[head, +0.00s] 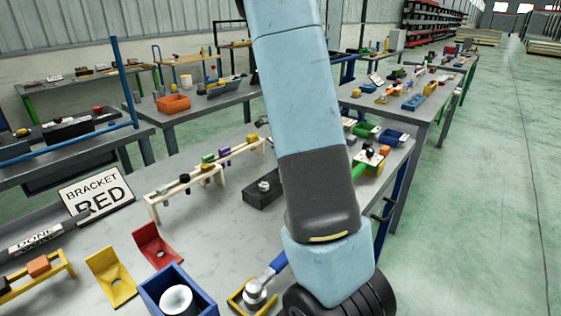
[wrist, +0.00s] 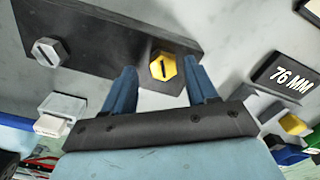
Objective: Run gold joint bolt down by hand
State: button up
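In the wrist view, the gold joint bolt (wrist: 163,67) has a hex head with a dark slot and sits in a dark plate (wrist: 110,38). A silver slotted bolt (wrist: 48,52) sits in the same plate, to the left. My gripper (wrist: 160,78) is open, its two blue fingers on either side of the gold bolt's head in the picture, with visible gaps. I cannot tell how far the fingertips are above the plate. In the head view, my arm hides the gold bolt and my fingers; a dark block (head: 262,196) with a silver bolt shows left of the arm.
In the head view, the bench holds a wooden rack (head: 205,175), a blue box (head: 178,298), a yellow bracket (head: 110,279), a red bracket (head: 157,245) and a BRACKET RED sign (head: 97,192).

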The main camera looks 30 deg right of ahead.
jog(key=shift+w+r, duration=0.1)
jog(key=shift+r, duration=0.05)
jog(key=shift+r, duration=0.25)
notch_tip(320, 180, up, 13)
dwell(0.4)
dwell(0.5)
jog(key=s+a+r+n+t, duration=0.2)
jog(key=s+a+r+n, duration=0.1)
jog(key=s+a+n, duration=0.7)
jog(key=s+a+r+n+t, duration=0.3)
jog(key=s+a+n, duration=0.7)
jog(key=s+n, duration=0.5)
jog(key=shift+s+r+n+t, duration=0.35)
jog(key=shift+r+n, duration=0.15)
jog(key=shift+r, duration=0.15)
